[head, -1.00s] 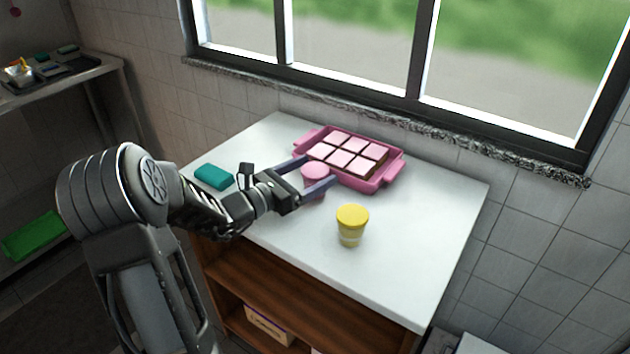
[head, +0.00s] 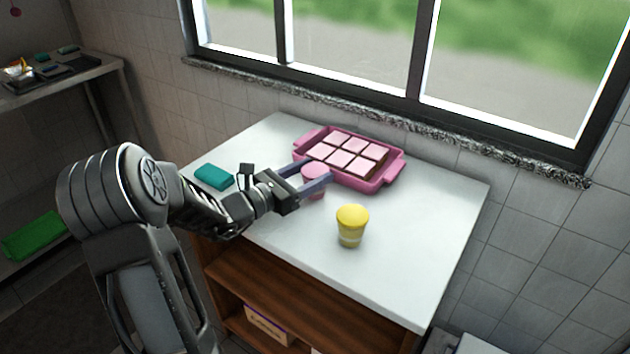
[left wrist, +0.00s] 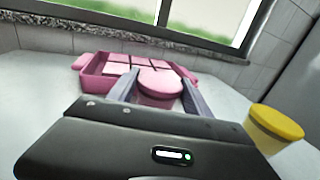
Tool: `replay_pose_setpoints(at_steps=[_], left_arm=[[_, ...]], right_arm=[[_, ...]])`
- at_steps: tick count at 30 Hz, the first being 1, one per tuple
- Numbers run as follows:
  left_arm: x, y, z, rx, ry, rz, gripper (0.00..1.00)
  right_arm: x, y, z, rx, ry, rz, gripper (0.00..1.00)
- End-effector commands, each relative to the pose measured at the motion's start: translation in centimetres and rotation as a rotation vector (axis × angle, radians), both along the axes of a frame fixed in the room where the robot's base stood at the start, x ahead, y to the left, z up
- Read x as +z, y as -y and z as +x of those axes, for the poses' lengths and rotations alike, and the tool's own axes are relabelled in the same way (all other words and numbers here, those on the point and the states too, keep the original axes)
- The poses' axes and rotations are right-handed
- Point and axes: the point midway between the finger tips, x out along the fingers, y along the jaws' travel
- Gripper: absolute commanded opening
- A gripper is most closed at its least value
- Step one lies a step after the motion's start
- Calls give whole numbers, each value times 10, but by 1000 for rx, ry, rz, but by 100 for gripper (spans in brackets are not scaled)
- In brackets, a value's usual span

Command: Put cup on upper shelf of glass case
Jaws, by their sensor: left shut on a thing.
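A pink-lidded cup (head: 315,174) stands on the white table near the left front of the pink tray. My left gripper (head: 313,178) is shut on this cup, with a finger on either side of it. The pink cup also shows between the fingers in the left wrist view (left wrist: 159,84). A second cup with a yellow lid (head: 351,226) stands upright on the table, to the right and nearer; it also shows in the left wrist view (left wrist: 274,127). No glass case is in view. My right gripper is not in view.
A pink tray (head: 390,177) with several pink-topped squares lies behind the held cup. A teal block (head: 213,177) lies at the table's left edge. The white table top (head: 420,240) is clear on the right. A window sill runs behind.

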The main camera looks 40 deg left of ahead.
Motion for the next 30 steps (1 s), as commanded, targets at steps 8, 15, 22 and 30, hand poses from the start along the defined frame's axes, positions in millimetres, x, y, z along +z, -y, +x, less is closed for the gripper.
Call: replay_pose_setpoints(at_steps=[8,15,22,30], left_arm=[[7,0,0,0,3,2,4],[44,0,0,-1,4,5,4],[86,0,0,-1,4,3,4],[101,0,0,-1,1,1,4]], right_arm=[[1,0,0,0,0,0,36],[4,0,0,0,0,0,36],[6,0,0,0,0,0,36],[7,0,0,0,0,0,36]])
